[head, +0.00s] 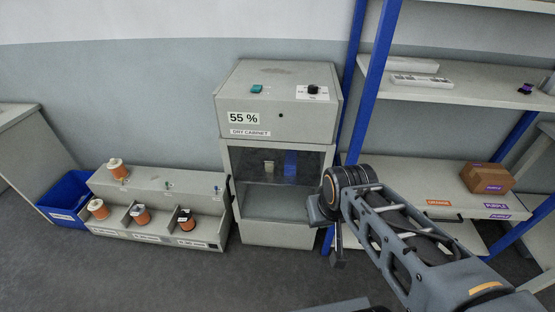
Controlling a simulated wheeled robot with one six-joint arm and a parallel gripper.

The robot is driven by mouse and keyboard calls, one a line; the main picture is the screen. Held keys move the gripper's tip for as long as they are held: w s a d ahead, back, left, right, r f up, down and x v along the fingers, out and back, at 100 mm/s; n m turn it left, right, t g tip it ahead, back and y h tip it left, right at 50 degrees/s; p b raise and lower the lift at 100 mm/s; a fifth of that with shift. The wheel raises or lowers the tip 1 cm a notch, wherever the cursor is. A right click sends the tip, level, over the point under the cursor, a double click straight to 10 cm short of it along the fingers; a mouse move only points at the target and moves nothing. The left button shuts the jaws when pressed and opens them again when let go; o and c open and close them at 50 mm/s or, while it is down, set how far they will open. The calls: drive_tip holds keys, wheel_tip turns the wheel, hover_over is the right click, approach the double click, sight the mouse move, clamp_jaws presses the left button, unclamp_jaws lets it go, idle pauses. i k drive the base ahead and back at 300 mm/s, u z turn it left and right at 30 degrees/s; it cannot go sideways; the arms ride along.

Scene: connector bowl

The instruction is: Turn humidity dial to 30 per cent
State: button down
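The dry cabinet (272,157) stands against the wall near the middle of the head view. Its display (244,118) reads 55 %. The humidity dial (313,88) is a small black knob on a white label on the sloped top panel, at the right. Its marks are too small to read. My gripper (336,245) hangs in front of the cabinet's lower right side, below and to the right of the dial and apart from it. The fingers are dark and small, partly hidden by my wrist, so their opening does not show clearly.
A teal switch (257,89) sits on the panel left of the dial. A grey rack (160,181) with several spools stands left of the cabinet, beside a blue bin (69,196). Blue-post shelves (373,70) stand close on the right. The floor in front is clear.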

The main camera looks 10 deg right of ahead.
sight(312, 89)
drive_tip(key=u, duration=0.3)
drive_tip(key=i, duration=0.9)
drive_tip(key=z, duration=0.4)
